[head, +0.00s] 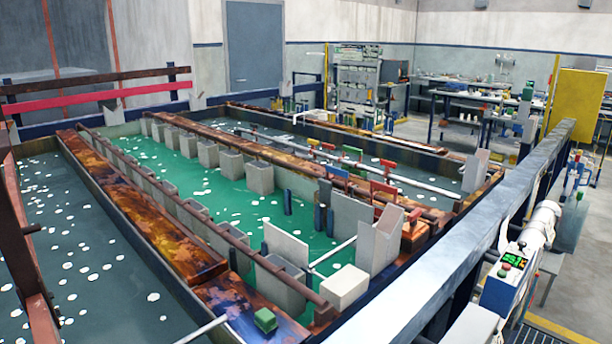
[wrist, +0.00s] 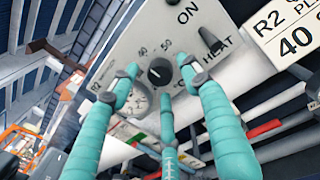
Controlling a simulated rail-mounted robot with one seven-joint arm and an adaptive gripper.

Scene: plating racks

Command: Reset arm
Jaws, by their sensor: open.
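My gripper (wrist: 160,68) shows in the wrist view with teal fingers spread open and nothing held. Its fingertips are in front of a pale control panel (wrist: 150,35). A black round knob (wrist: 159,72) with a numbered scale appears between the two upper fingertips. I cannot tell whether they touch it. A toggle switch (wrist: 211,42) marked ON and HEAT is above and to the right of the fingers. I cannot clearly make out my gripper in the head view.
A white label plate (wrist: 295,30) reads R2 and 40. Concrete floor (head: 570,275) is at right.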

